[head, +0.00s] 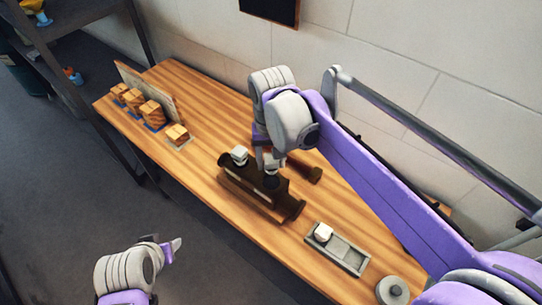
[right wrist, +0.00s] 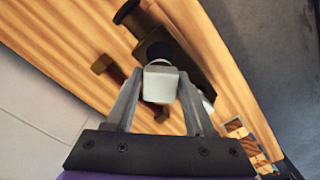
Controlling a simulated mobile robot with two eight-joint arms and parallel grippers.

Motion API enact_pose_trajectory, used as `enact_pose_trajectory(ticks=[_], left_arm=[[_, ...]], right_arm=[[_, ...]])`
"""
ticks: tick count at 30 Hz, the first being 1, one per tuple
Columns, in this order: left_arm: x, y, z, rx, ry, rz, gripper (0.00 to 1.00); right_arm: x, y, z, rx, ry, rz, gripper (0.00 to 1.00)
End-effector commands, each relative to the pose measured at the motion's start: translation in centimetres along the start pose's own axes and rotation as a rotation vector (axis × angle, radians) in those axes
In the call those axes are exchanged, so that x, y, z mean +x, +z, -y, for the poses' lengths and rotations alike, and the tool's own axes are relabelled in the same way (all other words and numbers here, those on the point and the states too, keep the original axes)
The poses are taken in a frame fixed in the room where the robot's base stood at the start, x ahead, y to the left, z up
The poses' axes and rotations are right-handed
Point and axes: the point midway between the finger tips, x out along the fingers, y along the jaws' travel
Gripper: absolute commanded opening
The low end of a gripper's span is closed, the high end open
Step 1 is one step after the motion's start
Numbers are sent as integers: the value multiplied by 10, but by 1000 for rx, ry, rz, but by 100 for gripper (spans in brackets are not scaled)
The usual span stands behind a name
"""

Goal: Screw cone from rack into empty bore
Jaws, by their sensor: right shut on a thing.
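A dark brown tram body (head: 255,190) with cylindrical parts lies on the wooden table; it also shows in the right wrist view (right wrist: 185,45). One white cone (head: 240,154) stands on its left end. My right gripper (head: 271,167) points down over the body and is shut on a second white cone (right wrist: 160,86), held between the fingertips. I cannot tell whether this cone touches the body; the bore under it is hidden. A grey rack (head: 347,255) lies at the right with a white cone (head: 323,232) in its left end. My left gripper (head: 172,250) hovers off the table's front edge; its opening is unclear.
Several wooden blocks (head: 152,113) stand at the table's left end, before an upright board (head: 145,92). A grey round piece (head: 392,290) sits at the right front. A brown peg-like part (head: 305,169) lies behind the body.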

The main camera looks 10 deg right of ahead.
Motion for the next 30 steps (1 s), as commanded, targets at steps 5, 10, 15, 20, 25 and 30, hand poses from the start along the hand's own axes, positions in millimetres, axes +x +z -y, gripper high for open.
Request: enact_pose_trajectory(ticks=[5, 10, 15, 20, 25, 30], left_arm=[[8, 11, 0, 0, 0, 11, 50], [13, 19, 0, 0, 0, 19, 50], [19, 26, 0, 0, 0, 26, 50], [24, 32, 0, 0, 0, 31, 50], [27, 36, 0, 0, 0, 34, 50], [27, 36, 0, 0, 0, 34, 50]], right_arm=[[16, 1, 0, 0, 1, 3, 0], [27, 1, 0, 0, 1, 2, 0], [39, 0, 0, 0, 1, 2, 0], [50, 0, 0, 0, 1, 1, 0], [55, 0, 0, 0, 0, 1, 0], [55, 0, 0, 0, 0, 0, 0]])
